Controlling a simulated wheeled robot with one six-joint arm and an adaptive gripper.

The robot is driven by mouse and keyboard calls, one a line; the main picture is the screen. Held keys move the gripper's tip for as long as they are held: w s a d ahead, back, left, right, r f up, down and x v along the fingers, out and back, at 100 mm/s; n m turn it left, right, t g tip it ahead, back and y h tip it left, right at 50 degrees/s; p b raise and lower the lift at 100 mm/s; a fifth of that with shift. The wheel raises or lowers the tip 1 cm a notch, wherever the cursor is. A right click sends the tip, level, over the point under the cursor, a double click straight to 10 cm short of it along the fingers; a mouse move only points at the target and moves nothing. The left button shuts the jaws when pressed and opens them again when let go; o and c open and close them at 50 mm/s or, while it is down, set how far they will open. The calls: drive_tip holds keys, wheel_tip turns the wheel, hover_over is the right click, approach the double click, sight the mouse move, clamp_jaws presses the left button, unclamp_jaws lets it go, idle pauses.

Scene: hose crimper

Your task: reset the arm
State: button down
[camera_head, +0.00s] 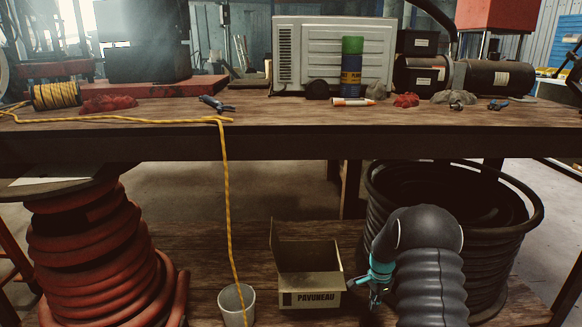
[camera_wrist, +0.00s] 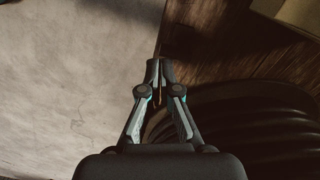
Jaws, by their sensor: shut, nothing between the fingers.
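My gripper (camera_wrist: 158,72) shows in the wrist view with its two fingers brought together at the tips and nothing between them. Below it in that view lie the pale floor on the left and, on the right, a wooden board and dark coiled hose (camera_wrist: 250,125). In the head view my arm is at the lower right, in front of the coil of black hose (camera_head: 515,215). My gripper is at the arm's left side there, just right of the open cardboard box (camera_head: 310,298), and its fingertips are hard to make out.
A wooden workbench (camera_head: 300,117) spans the view above my arm. A red hose coil (camera_head: 90,250) stands at left. A white cup (camera_head: 236,303) stands left of the box, with a yellow rope (camera_head: 228,190) hanging down to it. Pliers (camera_head: 216,104) lie on the bench.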

drive_tip(key=s+a+r+n+t, duration=0.2)
drive_tip(key=s+a+r+n, duration=0.2)
drive_tip(key=s+r, duration=0.7)
drive_tip(key=s+a+r+n+t, duration=0.2)
drive_tip(key=s+a+r+n, duration=0.2)
drive_tip(key=s+r, duration=0.7)
drive_tip(key=s+a+r+n+t, duration=0.2)
drive_tip(key=s+a+r+n, duration=0.2)
drive_tip(key=s+r, duration=0.8)
drive_tip(key=s+n, duration=0.2)
drive_tip(key=s, duration=0.1)
drive_tip(key=shift+a+n, duration=0.4)
drive_tip(key=shift+s, duration=0.15)
